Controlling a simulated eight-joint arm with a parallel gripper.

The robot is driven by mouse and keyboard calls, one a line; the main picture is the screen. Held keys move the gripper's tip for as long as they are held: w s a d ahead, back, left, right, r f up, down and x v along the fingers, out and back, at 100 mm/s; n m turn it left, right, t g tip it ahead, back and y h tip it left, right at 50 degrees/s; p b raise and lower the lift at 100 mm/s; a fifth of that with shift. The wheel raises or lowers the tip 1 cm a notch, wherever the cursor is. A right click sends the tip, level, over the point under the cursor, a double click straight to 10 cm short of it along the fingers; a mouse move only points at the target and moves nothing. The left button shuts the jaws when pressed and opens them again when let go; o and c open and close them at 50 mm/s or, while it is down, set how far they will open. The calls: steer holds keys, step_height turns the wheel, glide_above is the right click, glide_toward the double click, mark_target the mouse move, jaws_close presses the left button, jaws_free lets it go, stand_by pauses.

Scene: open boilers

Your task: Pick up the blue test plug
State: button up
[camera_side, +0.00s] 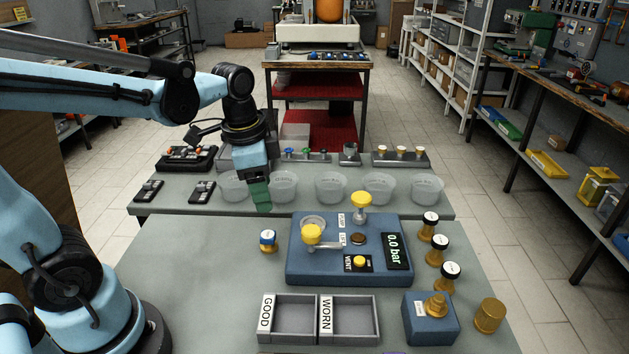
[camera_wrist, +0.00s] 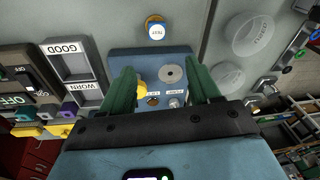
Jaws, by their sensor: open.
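The blue test plug (camera_side: 268,240) stands upright on the near table, left of the blue test block (camera_side: 295,266). It has a blue band, a white labelled top and a brass base. In the wrist view the plug (camera_wrist: 156,28) shows near the top edge, its white top reading TEST. My gripper (camera_side: 262,196) hangs above the table, behind the plug in the side view and apart from it. In the wrist view my gripper (camera_wrist: 160,85) has its two green fingers spread, with nothing held between them.
The test block carries yellow knobs and a 0.0 bar display (camera_side: 397,251). GOOD (camera_side: 263,320) and WORN (camera_side: 376,318) trays lie in front. Several black-and-brass plugs (camera_side: 430,226) stand right. Clear cups (camera_side: 331,187) stand on the bench behind. Table left of the plug is clear.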

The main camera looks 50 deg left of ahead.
mark_target(268, 234)
steer(key=shift+w+a+f+m+g, duration=0.15)
steer(key=shift+f+m+g, duration=0.2)
steer(key=shift+f, duration=1.8)
steer(key=shift+w+a+f+m+g, duration=0.1)
steer(key=shift+f+m+g, duration=0.25)
steer(key=shift+f, duration=1.75)
steer(key=shift+w+a+f+m+g, duration=0.15)
steer(key=shift+f+m, duration=0.35)
steer(key=shift+f, duration=1.65)
steer(key=c, duration=1.1)
steer(key=shift+o, duration=0.2)
steer(key=shift+r, duration=0.1)
